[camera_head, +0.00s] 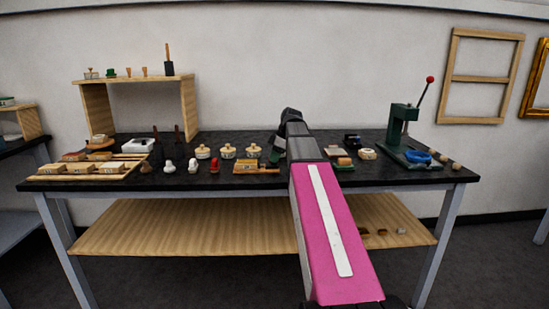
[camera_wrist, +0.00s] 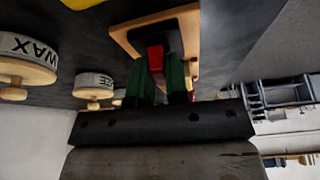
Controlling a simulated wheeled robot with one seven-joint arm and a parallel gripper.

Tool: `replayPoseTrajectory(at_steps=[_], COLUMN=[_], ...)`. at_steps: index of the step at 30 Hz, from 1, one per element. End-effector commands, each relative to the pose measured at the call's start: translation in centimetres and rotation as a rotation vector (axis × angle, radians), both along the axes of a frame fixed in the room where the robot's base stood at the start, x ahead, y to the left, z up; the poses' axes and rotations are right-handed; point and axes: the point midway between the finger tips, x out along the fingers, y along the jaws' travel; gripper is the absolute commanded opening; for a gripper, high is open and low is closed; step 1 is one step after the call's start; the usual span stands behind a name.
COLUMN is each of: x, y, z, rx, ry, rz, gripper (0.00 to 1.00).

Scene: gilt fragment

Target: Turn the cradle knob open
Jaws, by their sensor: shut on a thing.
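The cradle is a wooden base (camera_wrist: 122,36) with a dark block on it, at the top middle of the wrist view. A red knob (camera_wrist: 155,58) stands out from the dark block. My gripper (camera_wrist: 162,75) has its two green fingers shut on the red knob, one on each side. In the head view my gripper (camera_head: 276,155) reaches down to the right end of the wooden cradle (camera_head: 248,169) on the dark bench; the knob is hidden there behind my gripper. I cannot tell how far the knob is turned.
Labelled round jars, one marked WAX (camera_wrist: 28,48), stand beside the cradle. In the head view, small stamps, including a red one (camera_head: 214,166), are to its left. A wooden shelf (camera_head: 140,79) is back left.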

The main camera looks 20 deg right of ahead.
Motion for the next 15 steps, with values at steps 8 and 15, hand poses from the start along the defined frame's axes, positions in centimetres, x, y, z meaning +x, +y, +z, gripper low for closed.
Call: replayPoseTrajectory(at_steps=[8,15], x=[-0.24,-0.28], y=[0.07,0.17], z=[0.03,0.06], rx=[-0.001,0.0], ry=[-0.002,-0.002], rz=[-0.22,-0.449], gripper=[0.0,0.0])
